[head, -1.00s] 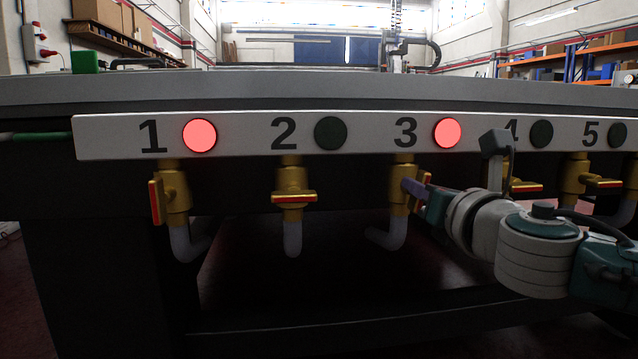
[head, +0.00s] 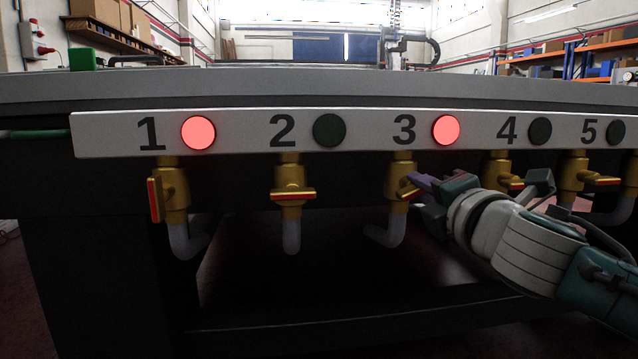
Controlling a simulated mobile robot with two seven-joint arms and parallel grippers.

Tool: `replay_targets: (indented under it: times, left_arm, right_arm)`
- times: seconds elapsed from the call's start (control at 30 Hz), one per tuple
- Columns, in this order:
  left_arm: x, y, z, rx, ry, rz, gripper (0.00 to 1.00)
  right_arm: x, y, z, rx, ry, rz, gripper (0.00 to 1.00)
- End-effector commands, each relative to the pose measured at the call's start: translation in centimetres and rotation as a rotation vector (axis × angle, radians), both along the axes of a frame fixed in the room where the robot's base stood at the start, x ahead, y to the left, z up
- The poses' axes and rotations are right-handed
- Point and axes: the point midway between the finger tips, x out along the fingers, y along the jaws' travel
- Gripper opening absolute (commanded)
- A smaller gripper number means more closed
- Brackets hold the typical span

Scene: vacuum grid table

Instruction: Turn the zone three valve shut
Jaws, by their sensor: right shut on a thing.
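The zone three valve (head: 397,182) is a brass body under the number 3 on the white panel, with a grey elbow pipe below it. Its handle (head: 408,190), with a red edge, points slantwise toward the front right. My right gripper (head: 418,186) comes in from the right and is shut on this handle; its purple fingertip and grey jaw hide the handle's outer end. The zone three lamp (head: 446,130) glows red. My left gripper is not in view.
Valve 1 (head: 172,190) has its handle lengthwise and its lamp (head: 198,133) glows red. Valve 2 (head: 291,188), valve 4 (head: 498,170) and valve 5 (head: 573,172) have crosswise handles and dark lamps. My right wrist passes just below valve 4.

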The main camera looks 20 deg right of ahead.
Motion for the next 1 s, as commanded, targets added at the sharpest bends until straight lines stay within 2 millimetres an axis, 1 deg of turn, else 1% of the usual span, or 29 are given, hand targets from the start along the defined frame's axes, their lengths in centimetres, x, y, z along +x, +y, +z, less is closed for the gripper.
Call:
replay_targets:
  times: [0.2, 0.5, 0.7, 1.0]
  left_arm:
    - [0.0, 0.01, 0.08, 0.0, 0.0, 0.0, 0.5]
    - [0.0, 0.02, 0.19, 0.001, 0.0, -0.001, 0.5]
    - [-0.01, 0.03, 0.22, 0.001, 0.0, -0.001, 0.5]
    - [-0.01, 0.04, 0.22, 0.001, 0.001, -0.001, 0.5]
  right_arm:
    - [-0.01, -0.02, -0.13, 0.177, -0.042, 0.0, 0.0]
    - [-0.01, -0.05, -0.22, 0.338, -0.08, 0.0, 0.0]
    - [-0.02, -0.06, -0.23, 0.386, -0.093, 0.0, 0.0]
    - [0.0, -0.05, -0.25, 0.403, -0.097, 0.0, 0.0]
